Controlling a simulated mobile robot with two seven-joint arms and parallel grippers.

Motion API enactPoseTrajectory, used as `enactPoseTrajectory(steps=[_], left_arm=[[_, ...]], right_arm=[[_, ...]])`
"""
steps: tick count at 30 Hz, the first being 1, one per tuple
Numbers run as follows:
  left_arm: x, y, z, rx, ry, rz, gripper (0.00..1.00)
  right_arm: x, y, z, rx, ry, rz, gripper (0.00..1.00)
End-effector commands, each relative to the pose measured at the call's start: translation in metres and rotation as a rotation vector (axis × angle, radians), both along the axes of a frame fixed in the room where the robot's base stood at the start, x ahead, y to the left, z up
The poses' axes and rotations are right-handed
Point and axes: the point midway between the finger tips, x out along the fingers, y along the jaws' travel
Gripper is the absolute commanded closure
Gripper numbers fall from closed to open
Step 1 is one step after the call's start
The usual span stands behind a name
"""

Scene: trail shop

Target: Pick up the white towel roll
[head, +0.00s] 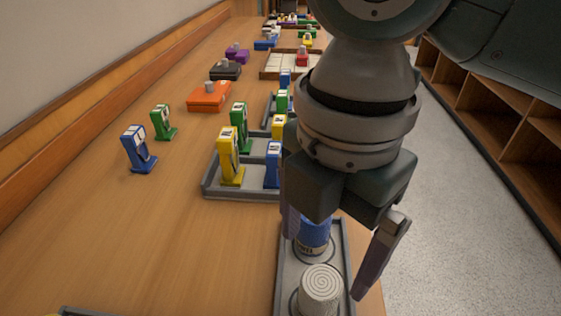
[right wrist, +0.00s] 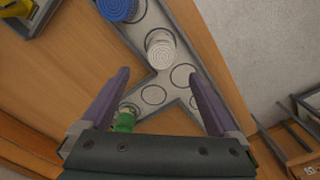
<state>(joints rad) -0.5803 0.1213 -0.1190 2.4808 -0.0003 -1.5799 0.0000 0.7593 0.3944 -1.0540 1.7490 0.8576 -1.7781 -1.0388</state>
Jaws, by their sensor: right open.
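The white towel roll (head: 321,291) stands upright, its spiral top showing, in a grey tray (head: 281,262) at the bottom of the head view. In the right wrist view the white towel roll (right wrist: 161,47) sits just beyond the fingertips, roughly centred between them. My right gripper (head: 326,258) is open and empty, pointing down above the tray; its fingers (right wrist: 160,76) also show in the right wrist view. A blue roll (head: 314,236) stands behind the white one, partly hidden by my gripper. My left gripper is not in view.
A green roll (right wrist: 125,121) shows beside my finger in the right wrist view. Another tray (head: 212,187) holds yellow, green and blue pump-shaped items. Blue (head: 139,150) and green (head: 163,123) ones stand on the table to its left.

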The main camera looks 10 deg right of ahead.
Motion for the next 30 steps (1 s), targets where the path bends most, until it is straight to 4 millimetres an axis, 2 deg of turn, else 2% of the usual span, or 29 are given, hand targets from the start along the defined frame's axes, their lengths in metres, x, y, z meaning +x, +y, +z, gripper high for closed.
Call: enactPoseTrajectory(steps=[7, 14, 21, 30], left_arm=[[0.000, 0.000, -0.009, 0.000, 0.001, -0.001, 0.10], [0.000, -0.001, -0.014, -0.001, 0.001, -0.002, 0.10], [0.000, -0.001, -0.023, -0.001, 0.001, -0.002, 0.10], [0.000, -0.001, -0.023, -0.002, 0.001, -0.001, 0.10]], right_arm=[[0.001, -0.003, -0.034, -0.013, 0.007, 0.016, 0.05], [0.001, -0.004, -0.056, -0.011, 0.005, 0.015, 0.05], [0.002, -0.006, -0.092, -0.011, 0.003, 0.014, 0.05], [0.002, -0.006, -0.097, -0.011, 0.000, 0.015, 0.05]])
